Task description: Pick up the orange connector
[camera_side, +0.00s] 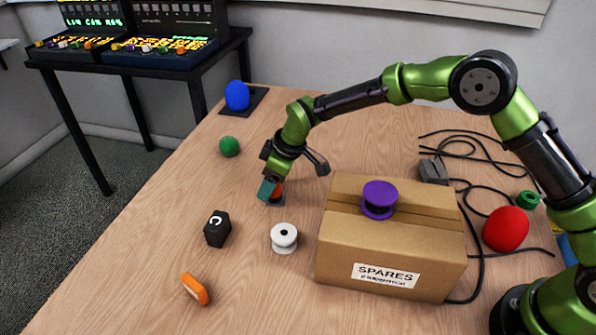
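My gripper (271,191) points down at the table, left of the cardboard box. One teal fingertip shows clearly in front; the other finger is mostly hidden. An orange-red piece (278,188) with a dark part below it shows right beside that fingertip, partly covered by it. I cannot tell whether the fingers grip it or only stand around it, nor whether it is off the table. A separate orange piece with a pale edge (194,289) lies alone on the table at the front left, well away from my gripper. I cannot tell which orange piece is the connector.
The cardboard box (340,266) holds a purple spool (379,199) on top. A white spool (284,237), black block (217,229), green ball (229,146) and blue ball (237,95) stand around. Black cables (478,262) and a red ball (506,228) are at right.

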